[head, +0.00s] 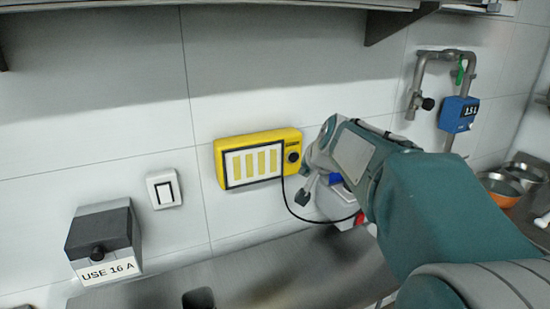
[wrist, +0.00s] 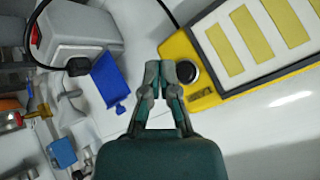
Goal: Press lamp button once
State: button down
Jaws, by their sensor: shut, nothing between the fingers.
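The lamp is a yellow wall box (head: 220,161) with a pale panel of yellow bars and a round dark button (head: 293,157) at its right end. In the wrist view the lamp's yellow end (wrist: 201,95) and the button (wrist: 187,72) are at the upper right. In the wrist view my gripper's fingertips (wrist: 160,70) appear just left of the button, with a small gap in the picture. Their distance from the wall is hard to tell.
A black cable runs from the lamp to a grey-white box (head: 336,202) with a blue part, close by my gripper. A white switch (head: 164,189) and a grey box labelled "USE 16 A" (head: 101,236) are at left. A metal counter (head: 270,275) lies below.

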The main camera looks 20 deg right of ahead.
aim_at(293, 158)
jog(key=shift+w+d, duration=0.15)
jog(key=shift+w, duration=1.8)
jog(key=shift+d+f, duration=0.1)
jog(key=shift+d, duration=0.2)
jog(key=shift+a, duration=0.15)
jog(key=shift+w, duration=0.2)
jog(key=shift+w, duration=0.2)
